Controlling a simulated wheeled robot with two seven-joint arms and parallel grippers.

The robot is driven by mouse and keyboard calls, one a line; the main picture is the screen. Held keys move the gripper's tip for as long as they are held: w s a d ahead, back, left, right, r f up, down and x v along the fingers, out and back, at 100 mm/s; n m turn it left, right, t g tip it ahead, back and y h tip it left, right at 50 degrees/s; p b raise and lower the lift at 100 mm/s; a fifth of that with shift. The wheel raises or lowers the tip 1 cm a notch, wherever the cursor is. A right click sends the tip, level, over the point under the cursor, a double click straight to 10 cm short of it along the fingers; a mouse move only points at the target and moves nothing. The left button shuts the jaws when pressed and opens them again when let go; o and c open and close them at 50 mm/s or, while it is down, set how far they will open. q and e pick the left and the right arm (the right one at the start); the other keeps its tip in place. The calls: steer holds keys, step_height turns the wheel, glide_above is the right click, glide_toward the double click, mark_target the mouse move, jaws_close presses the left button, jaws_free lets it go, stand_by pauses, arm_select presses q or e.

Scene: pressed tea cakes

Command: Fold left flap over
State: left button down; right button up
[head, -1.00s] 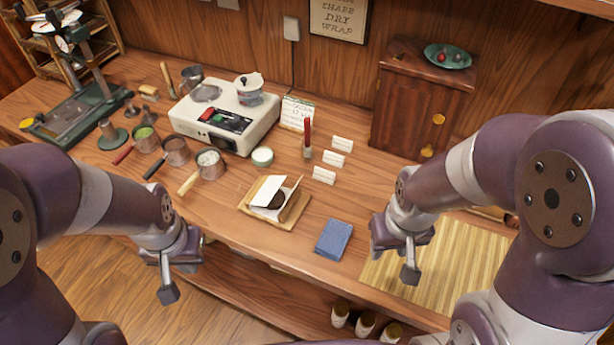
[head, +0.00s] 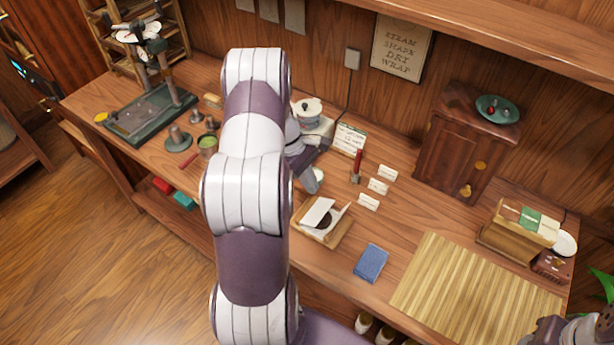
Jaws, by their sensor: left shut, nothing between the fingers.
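An open white paper wrapper (head: 317,211) lies on a small wooden board (head: 335,241) in the head view. A dark round tea cake (head: 325,221) shows between its flaps. The left flap is a pale panel raised at a tilt, and the right flap (head: 342,214) stands up tilted on the other side. My left gripper (head: 314,180) is above and behind the wrapper, near the scale, apart from the flaps. It is shut and empty, partly hidden by my own arm. Only a piece of my right arm shows at the bottom right corner; its gripper is out of view.
A blue book (head: 371,263) lies right of the board, and a bamboo mat (head: 470,285) covers the table farther right. White cards (head: 378,186) and a red-handled tool (head: 357,166) stand behind the wrapper. My left arm hides much of the scale and several pots.

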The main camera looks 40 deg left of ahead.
mark_target(325, 213)
arm_select(q)
steer(key=p+x, duration=0.2)
steer(key=x, duration=0.5)
steer(key=shift+s, duration=0.15)
steer(key=shift+d+f, duration=0.1)
steer(key=shift+f, duration=0.25)
steer(key=shift+d+y+p, duration=0.3)
steer(key=shift+y+p, duration=0.25)
steer(key=shift+y, duration=0.05)
steer(key=d+y+p, duration=0.1)
steer(key=y+p, duration=0.1)
steer(key=shift+f+g+p, duration=0.1)
steer(key=shift+g+p, duration=0.2)
steer(key=shift+w+d+f+y+b, duration=0.15)
steer(key=shift+f+y+b, duration=0.1)
steer(key=shift+f, duration=0.25)
steer(key=shift+w+d+f+y+b, duration=0.1)
steer(key=shift+f+y, duration=0.15)
steer(key=shift+f, duration=0.25)
steer(key=shift+r, duration=0.1)
steer(key=shift+s, duration=0.1)
steer(key=shift+r, duration=0.1)
